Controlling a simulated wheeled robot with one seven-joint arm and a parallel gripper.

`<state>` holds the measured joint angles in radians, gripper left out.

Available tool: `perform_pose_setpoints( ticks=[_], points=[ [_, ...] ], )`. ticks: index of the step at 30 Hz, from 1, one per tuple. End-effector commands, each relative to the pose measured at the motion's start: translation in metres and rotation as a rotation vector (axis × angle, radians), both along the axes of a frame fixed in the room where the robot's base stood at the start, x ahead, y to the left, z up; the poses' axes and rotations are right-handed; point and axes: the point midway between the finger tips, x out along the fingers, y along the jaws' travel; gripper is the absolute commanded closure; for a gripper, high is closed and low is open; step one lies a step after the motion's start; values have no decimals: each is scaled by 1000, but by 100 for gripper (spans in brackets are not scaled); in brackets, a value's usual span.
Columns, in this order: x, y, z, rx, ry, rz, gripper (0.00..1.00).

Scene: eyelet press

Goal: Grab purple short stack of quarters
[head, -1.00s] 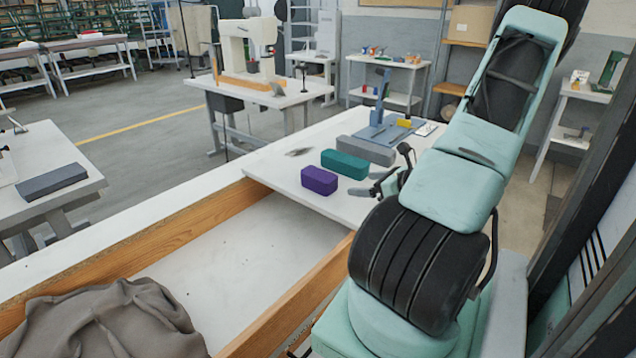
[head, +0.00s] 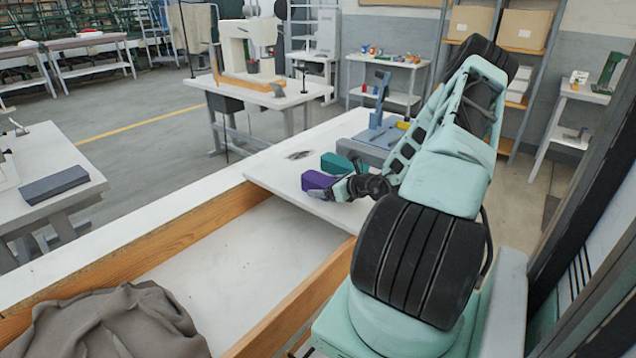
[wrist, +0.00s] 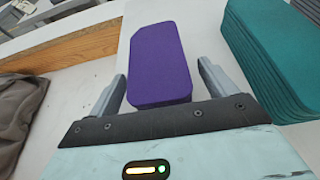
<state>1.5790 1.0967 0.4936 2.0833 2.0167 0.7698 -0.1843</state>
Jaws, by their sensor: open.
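The purple stack (head: 316,182) is a short block on the white table, near its front edge. In the wrist view the purple stack (wrist: 160,62) lies between my two open fingers, with its near end close to the gripper's dark front edge. My gripper (wrist: 160,85) is open, one finger to each side of the stack, with a visible gap on both sides. In the head view my gripper (head: 340,188) is at the purple stack's right side and hides part of it. The teal stack (wrist: 275,55) stands to the right of my right finger; it shows partly in the head view (head: 337,162).
A grey block (head: 370,150) and a blue press (head: 380,125) stand farther back on the table. A small flat grey item (head: 299,155) lies behind the purple stack. An open wood-edged bay (head: 250,255) and a crumpled grey cloth (head: 110,325) are in front.

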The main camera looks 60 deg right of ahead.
Motion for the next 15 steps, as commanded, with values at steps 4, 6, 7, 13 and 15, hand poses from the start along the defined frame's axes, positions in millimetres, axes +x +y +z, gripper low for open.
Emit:
perform_pose_setpoints(
  ticks=[4, 6, 7, 13, 15],
  points=[
    [11, -1, -5, 0, 1, 0, 16],
    [11, -1, -6, 0, 1, 0, 16],
    [11, -1, -6, -1, 1, 0, 16],
    [11, -1, -5, 0, 1, 0, 36],
    [11, -1, -5, 0, 1, 0, 55]
  ],
)
